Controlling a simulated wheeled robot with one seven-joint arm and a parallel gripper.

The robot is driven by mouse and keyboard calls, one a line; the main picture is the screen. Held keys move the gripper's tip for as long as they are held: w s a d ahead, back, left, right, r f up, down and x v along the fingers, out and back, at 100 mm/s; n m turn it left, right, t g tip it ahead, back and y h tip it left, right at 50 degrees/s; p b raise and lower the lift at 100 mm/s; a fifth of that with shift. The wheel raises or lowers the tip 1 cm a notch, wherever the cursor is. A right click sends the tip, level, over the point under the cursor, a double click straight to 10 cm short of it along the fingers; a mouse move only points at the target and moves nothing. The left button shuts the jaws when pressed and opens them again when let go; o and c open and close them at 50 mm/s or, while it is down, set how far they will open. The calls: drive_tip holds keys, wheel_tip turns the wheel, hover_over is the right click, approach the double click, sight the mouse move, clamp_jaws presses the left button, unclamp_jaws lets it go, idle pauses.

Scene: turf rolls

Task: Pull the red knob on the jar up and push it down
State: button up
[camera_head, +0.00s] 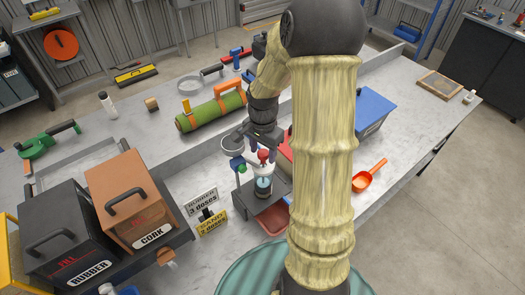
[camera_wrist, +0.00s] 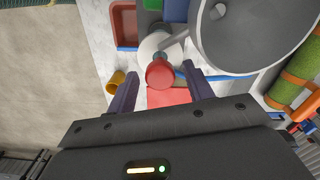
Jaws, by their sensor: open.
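The red knob (camera_head: 263,155) sits above a small glass jar (camera_head: 263,187) with bluish contents, on a dark stand in the middle of the bench. In the wrist view, the red knob (camera_wrist: 160,73) shows between the two purple fingers of my gripper (camera_wrist: 161,76), with clear gaps on both sides. My gripper (camera_head: 258,142) is open and empty, just above the knob in the head view. Whether the fingertips reach down to the knob's height is unclear. My arm hides part of the stand's right side.
A black rubber box (camera_head: 65,235) and an orange cork box (camera_head: 125,195) stand to the left. Dose signs (camera_head: 207,212) stand beside the stand. A green turf roll (camera_head: 212,110) lies behind. A blue box (camera_head: 370,110) and an orange scoop (camera_head: 369,176) are to the right.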

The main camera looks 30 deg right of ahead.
sight(263, 153)
drive_tip(key=shift+f, duration=0.7)
clamp_jaws()
wheel_tip(263, 153, up, 6)
drive_tip(key=p, duration=0.3)
drive_tip(key=shift+f, duration=0.25)
drive_tip(key=shift+w, duration=0.1)
drive_tip(key=shift+c, duration=0.4)
unclamp_jaws()
drive_tip(key=shift+r, duration=0.1)
drive_tip(key=shift+o, duration=0.4)
